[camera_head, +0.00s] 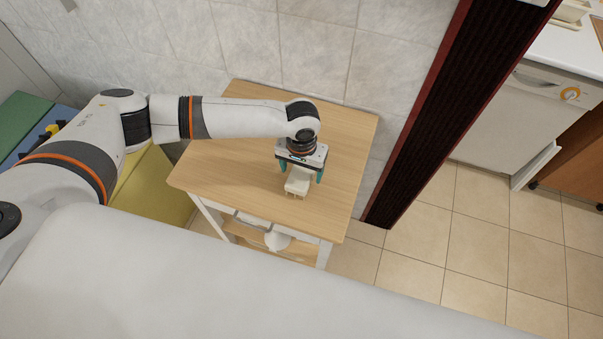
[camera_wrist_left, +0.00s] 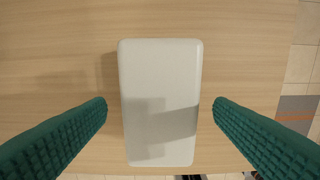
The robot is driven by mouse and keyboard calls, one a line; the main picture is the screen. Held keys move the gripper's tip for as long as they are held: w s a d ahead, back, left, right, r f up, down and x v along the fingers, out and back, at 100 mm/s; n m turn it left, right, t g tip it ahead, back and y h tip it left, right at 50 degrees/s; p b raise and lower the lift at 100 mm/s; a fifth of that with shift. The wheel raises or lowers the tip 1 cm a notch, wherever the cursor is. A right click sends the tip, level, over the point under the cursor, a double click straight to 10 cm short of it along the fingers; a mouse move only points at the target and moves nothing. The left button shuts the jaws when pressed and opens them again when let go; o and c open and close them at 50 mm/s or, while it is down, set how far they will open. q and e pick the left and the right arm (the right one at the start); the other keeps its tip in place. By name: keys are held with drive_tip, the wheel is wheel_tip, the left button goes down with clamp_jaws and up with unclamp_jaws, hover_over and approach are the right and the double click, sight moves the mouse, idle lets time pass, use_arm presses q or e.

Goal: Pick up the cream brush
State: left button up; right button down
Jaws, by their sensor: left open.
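The cream brush (camera_head: 298,181) rests on the light wooden top of a small table (camera_head: 236,164). In the left wrist view the brush (camera_wrist_left: 159,75) shows its flat, pale, rounded back, seen from above. My left gripper (camera_head: 302,174) is over the brush, pointing down. Its two green fingers (camera_wrist_left: 160,110) stand open on either side of the brush, with a gap to it on both sides. A shadow falls across the lower part of the brush. My right gripper is not in view.
A tiled wall (camera_head: 340,52) runs behind the table, and a dark door frame (camera_head: 440,110) stands to its right. White items lie on the shelf below the tabletop. A white appliance (camera_head: 516,113) stands at the far right. The tiled floor between is clear.

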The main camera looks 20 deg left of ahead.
sight(301, 173)
use_arm(q)
drive_tip(key=shift+f, duration=1.5)
drive_tip(key=shift+c, duration=0.6)
drive_tip(key=c, duration=1)
drive_tip(key=shift+o, duration=0.2)
drive_tip(key=shift+r, duration=0.1)
wheel_tip(301, 173, up, 10)
drive_tip(key=shift+f+b, duration=0.1)
drive_tip(key=shift+b, duration=0.65)
